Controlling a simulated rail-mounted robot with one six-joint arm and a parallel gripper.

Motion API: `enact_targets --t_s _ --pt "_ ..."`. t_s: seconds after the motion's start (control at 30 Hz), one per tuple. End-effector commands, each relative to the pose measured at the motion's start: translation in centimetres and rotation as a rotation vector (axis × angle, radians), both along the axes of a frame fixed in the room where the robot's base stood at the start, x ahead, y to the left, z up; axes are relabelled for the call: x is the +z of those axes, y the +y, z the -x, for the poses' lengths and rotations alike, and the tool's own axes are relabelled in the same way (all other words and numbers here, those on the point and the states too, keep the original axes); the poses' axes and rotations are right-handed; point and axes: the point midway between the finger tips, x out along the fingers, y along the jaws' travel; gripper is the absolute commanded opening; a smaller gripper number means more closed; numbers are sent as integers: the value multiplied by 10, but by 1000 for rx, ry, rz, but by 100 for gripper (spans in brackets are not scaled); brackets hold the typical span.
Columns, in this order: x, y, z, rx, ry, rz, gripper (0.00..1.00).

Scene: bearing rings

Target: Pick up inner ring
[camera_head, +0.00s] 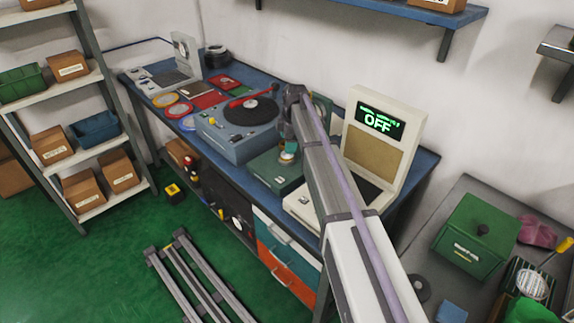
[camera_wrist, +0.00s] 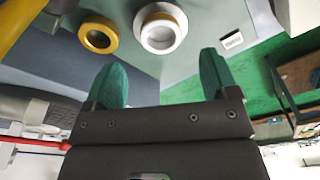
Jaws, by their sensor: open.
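In the wrist view a yellow ring (camera_wrist: 98,35) and a white ring (camera_wrist: 162,28) with a tan inner face rest on a grey-green surface. They sit side by side beyond my fingertips, with a clear gap between them. I cannot tell for sure which of them is the inner ring. My gripper (camera_wrist: 162,72) is open and empty, its two green fingers spread apart. The white ring lies roughly in line with the gap between the fingers, and neither ring is touched. In the head view my gripper (camera_head: 288,153) hangs over a green box-shaped unit (camera_head: 272,172) on the bench; the rings there are mostly hidden.
Left of the unit stands a blue-grey machine (camera_head: 232,142) with a black disc and red arm. Right of it is a cream tester (camera_head: 384,140) reading OFF. Coloured discs (camera_head: 180,110) lie further left on the blue bench. A green case (camera_head: 475,230) stands on the right table.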

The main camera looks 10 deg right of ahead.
Motion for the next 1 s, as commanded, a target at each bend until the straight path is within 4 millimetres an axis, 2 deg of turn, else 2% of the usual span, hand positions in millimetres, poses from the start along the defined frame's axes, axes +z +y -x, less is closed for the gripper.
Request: enact_targets --t_s 0.13,0.3,0.4,0.63,1.0 --pt "-6 0 0 -1 0 0 80" --pt "-41 0 1 -1 0 0 80" --pt "-55 2 1 -1 0 0 80" --pt "-51 3 1 -1 0 0 80" --pt "-51 3 1 -1 0 0 45"
